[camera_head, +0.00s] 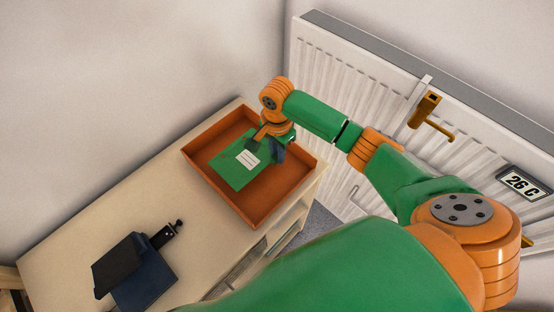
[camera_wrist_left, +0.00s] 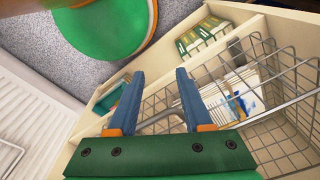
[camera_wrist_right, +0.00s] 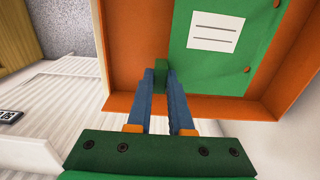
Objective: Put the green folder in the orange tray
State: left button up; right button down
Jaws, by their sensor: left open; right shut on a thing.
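The green folder (camera_head: 234,172), with a white lined label, is inside the orange tray (camera_head: 262,216) on the shelf unit in the head view. In the right wrist view the folder (camera_wrist_right: 235,65) lies within the tray walls (camera_wrist_right: 128,70). My right gripper (camera_head: 266,143) is over the tray in the head view. In the right wrist view its fingers (camera_wrist_right: 160,80) are shut on a green tab at the folder's edge. My left gripper (camera_wrist_left: 155,95) is open and empty in the left wrist view, in front of a wire basket. It does not show in the head view.
A wire basket (camera_wrist_left: 265,95) sits in a shelf compartment.

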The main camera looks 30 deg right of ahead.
jog(key=shift+w+d+f, duration=0.1)
jog(key=shift+w+f, duration=0.05)
jog(key=shift+f, duration=0.75)
jog(key=shift+w+d+f, duration=0.1)
jog(key=shift+f, duration=0.8)
jog(key=c, duration=0.8)
grip_release()
notch_tip(320, 180, up, 12)
jog(key=shift+a+r, duration=0.1)
jog(key=shift+a, duration=0.05)
jog(key=shift+s, duration=0.1)
